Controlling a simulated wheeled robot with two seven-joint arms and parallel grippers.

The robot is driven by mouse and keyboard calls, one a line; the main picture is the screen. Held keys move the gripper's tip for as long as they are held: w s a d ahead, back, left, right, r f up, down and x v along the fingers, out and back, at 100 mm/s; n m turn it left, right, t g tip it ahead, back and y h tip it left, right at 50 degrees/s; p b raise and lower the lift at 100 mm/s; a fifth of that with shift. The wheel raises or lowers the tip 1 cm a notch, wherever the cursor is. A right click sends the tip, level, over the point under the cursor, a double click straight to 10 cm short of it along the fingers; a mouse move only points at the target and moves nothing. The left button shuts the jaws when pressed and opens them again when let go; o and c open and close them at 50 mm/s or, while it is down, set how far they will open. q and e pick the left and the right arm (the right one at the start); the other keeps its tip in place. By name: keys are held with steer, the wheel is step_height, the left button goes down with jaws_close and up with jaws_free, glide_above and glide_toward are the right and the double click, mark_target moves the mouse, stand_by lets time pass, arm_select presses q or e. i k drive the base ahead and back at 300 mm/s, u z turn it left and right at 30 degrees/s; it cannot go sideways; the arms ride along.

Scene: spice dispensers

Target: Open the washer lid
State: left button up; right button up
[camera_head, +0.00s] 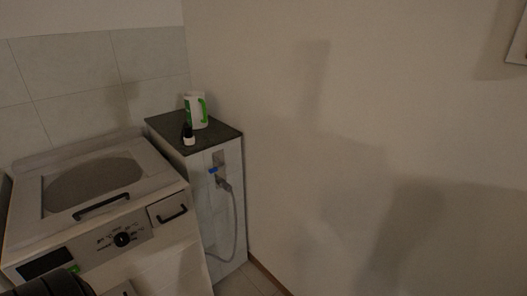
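The white washer (165,245) stands at the left. Its lid (55,182) lies flat and shut on top, with a grey oval panel (95,185) in it. A black bar handle (101,206) runs along the lid's front edge. The sloped front panel has a black dial (122,240) and a dark display (45,263). A dark ribbed part of my own body covers the washer's lower left front. No gripper fingers show in the view.
A tiled cabinet (225,180) with a dark top stands right of the washer. It bears a white and green container (193,112) and a small dark bottle (188,138). A grey hose (237,225) hangs at its side.

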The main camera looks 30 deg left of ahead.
mark_target(27, 226)
steer(key=u, duration=2.25)
